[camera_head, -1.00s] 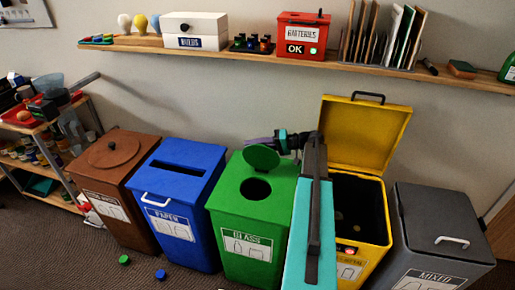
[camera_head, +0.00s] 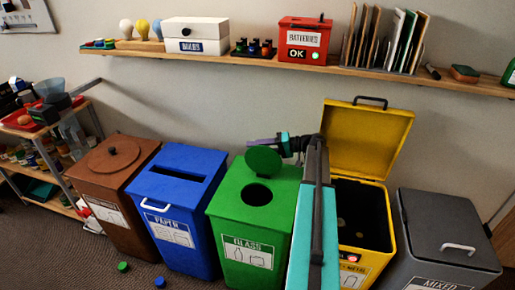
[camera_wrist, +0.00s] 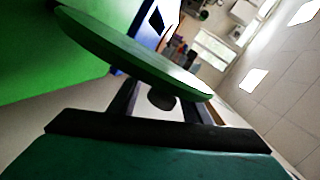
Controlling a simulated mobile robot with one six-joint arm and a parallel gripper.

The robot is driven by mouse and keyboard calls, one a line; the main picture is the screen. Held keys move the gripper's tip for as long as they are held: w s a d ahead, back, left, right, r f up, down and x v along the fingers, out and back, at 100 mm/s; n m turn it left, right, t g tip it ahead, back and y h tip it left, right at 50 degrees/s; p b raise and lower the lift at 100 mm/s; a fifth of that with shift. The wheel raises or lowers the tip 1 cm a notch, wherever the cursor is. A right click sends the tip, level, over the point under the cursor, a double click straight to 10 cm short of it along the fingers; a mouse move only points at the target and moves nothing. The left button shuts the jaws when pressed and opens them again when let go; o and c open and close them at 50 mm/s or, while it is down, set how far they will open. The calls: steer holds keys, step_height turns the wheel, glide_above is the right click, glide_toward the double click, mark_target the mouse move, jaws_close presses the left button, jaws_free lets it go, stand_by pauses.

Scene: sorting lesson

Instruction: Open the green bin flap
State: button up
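The green glass bin (camera_head: 255,215) stands between the blue and yellow bins. Its round green flap (camera_head: 264,160) is tilted up at the back of the top, and the dark round hole (camera_head: 257,194) is uncovered. My gripper (camera_head: 262,142) is behind the raised flap, partly hidden by it. In the wrist view the flap (camera_wrist: 140,58) shows nearly edge-on across my gripper (camera_wrist: 160,95). A dark knob (camera_wrist: 162,100) on the flap sits between the two fingers, with small gaps on both sides. The fingers are apart.
The blue paper bin (camera_head: 180,210) and brown bin (camera_head: 112,180) stand left. The yellow bin (camera_head: 365,140), lid up, and grey mixed bin (camera_head: 440,235) stand right. A wall shelf (camera_head: 230,53) runs above. Green (camera_head: 123,267) and blue (camera_head: 160,282) caps lie on the floor.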

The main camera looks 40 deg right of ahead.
stand_by(0.3)
steer(key=b+v, duration=0.1)
steer(key=v, duration=1.3)
steer(key=shift+b, duration=0.3)
